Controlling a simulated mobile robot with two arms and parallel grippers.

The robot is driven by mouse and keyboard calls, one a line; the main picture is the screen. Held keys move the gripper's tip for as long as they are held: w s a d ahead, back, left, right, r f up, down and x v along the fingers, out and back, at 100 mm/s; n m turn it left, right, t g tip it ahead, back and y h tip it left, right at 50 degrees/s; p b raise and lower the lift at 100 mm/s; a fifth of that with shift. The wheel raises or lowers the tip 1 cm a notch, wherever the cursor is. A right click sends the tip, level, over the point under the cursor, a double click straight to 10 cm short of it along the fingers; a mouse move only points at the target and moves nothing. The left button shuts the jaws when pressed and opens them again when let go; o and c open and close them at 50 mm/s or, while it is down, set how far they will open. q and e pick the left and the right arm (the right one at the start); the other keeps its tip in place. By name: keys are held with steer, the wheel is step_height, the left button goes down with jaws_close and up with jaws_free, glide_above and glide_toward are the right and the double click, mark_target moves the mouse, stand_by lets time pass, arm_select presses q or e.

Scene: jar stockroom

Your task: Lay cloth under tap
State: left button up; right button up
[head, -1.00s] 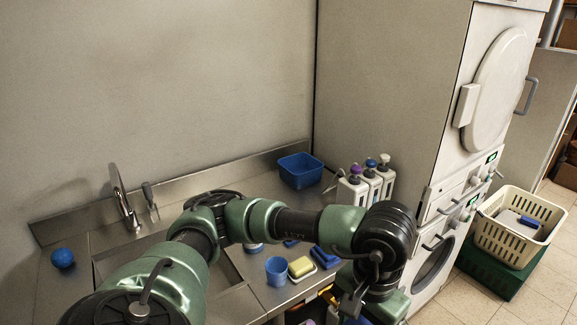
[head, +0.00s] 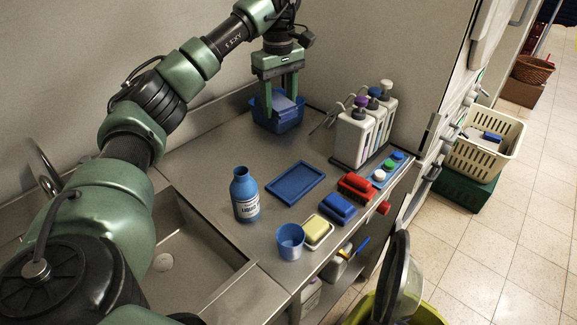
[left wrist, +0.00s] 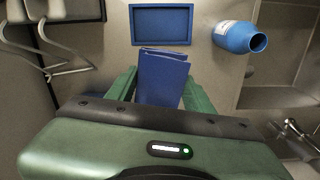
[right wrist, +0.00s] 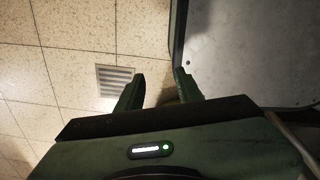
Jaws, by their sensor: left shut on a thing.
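The cloth is a blue folded piece (head: 285,105), held between the fingers of my left gripper (head: 276,92). It stands upright at the blue tub (head: 278,124) by the back wall; I cannot tell whether it is clear of the rim. The left wrist view shows the cloth (left wrist: 162,80) between the green fingers. The tap (head: 46,170) is at the far left, partly hidden by my left arm, over the steel sink (head: 180,262). My right gripper (right wrist: 160,85) is open and empty in its wrist view, over the tiled floor.
On the counter are a blue bottle (head: 244,195), a blue tray (head: 296,181), a blue cup (head: 290,240), a yellow sponge (head: 317,230), and blue and red brushes (head: 357,186). Pump bottles (head: 362,132) stand at the back right. The counter left of the tub is clear.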

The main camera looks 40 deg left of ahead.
arm_select(q)
steer(key=a+n, duration=0.1)
steer(key=a, duration=0.2)
steer(key=shift+a+r+n+b, duration=0.2)
steer(key=shift+a+n+b, duration=0.1)
steer(key=shift+n, duration=0.1)
steer(key=shift+a+f, duration=0.25)
steer(key=shift+f, duration=0.25)
step_height(320, 180, down, 4)
steer(key=shift+d+r+b, duration=0.1)
steer(key=shift+d+b, duration=0.05)
steer(key=shift+b, duration=0.65)
glide_above(271, 167)
step_height(271, 167, down, 9)
steer(key=shift+f+p, duration=0.2)
steer(key=shift+p, duration=0.2)
steer(key=shift+f, duration=0.95)
step_height(271, 167, down, 3)
steer(key=shift+f+p, duration=0.2)
steer(key=shift+p, duration=0.15)
arm_select(e)
steer(key=shift+a+f, duration=0.35)
steer(key=shift+f, duration=0.25)
arm_select(q)
steer(key=shift+f, duration=0.15)
arm_select(e)
steer(key=shift+f, duration=0.1)
